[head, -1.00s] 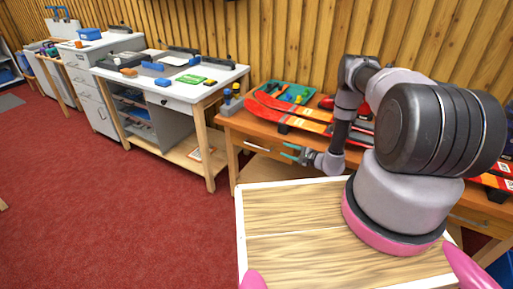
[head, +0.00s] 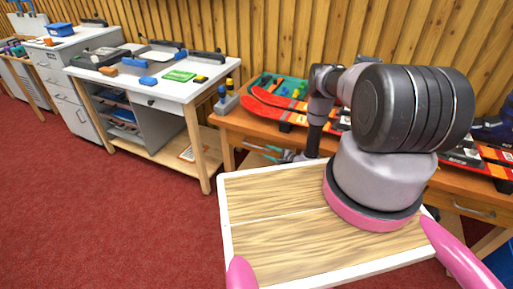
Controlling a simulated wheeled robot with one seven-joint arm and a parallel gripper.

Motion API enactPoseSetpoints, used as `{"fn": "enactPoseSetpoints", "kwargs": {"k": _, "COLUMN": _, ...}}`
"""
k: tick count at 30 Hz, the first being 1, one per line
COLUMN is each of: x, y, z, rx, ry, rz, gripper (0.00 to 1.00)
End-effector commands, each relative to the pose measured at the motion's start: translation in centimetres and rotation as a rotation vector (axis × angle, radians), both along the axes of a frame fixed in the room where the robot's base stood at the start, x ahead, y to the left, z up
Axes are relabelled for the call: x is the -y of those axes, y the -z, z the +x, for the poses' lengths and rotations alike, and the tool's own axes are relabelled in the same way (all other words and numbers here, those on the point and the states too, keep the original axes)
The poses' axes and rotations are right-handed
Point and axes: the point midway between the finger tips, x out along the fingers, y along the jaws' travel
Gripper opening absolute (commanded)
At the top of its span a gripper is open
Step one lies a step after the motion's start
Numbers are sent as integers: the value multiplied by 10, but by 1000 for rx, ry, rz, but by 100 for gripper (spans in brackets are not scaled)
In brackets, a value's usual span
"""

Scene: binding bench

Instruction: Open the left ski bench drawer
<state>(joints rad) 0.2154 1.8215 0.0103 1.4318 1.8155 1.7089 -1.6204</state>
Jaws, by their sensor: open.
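The ski bench (head: 229,121) is an orange-brown wooden table against the slatted wall, with red and orange skis (head: 268,112) on top. Its left drawer (head: 246,140) is in the front below the top, at the bench's left part. It looks shut, but my gripper and tray hide much of it. My gripper (head: 267,153) has teal fingertips and is open, pointing left, in front of the left drawer. Whether the fingers touch the handle is too small to tell.
My wooden tray top fills the near middle. A right drawer with a metal handle (head: 468,207) is at the bench's right. A white-topped workbench (head: 208,82) with tools stands to the left. Red carpet (head: 110,210) is free at the left front.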

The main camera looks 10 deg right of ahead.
Motion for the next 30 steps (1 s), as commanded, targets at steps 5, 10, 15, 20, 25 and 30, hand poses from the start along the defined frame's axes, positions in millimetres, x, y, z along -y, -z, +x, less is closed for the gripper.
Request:
{"fn": "enactPoseSetpoints", "kwargs": {"k": 5, "x": -21, "y": 7, "z": 29, "rx": 4, "ry": -4, "rz": -2, "gripper": 45}}
{"fn": "enactPoseSetpoints", "kwargs": {"k": 10, "x": -35, "y": 13, "z": 50, "rx": 2, "ry": -2, "rz": -2, "gripper": 45}}
{"fn": "enactPoseSetpoints", "kwargs": {"k": 15, "x": -42, "y": 16, "z": 61, "rx": 2, "ry": -2, "rz": -1, "gripper": 45}}
{"fn": "enactPoseSetpoints", "kwargs": {"k": 20, "x": -43, "y": 16, "z": 63, "rx": 0, "ry": -1, "rz": 0, "gripper": 45}}
{"fn": "enactPoseSetpoints", "kwargs": {"k": 25, "x": -43, "y": 16, "z": 63, "rx": 0, "ry": -1, "rz": 0, "gripper": 37}}
{"fn": "enactPoseSetpoints", "kwargs": {"k": 30, "x": -43, "y": 16, "z": 62, "rx": 0, "ry": -1, "rz": 0, "gripper": 0}}
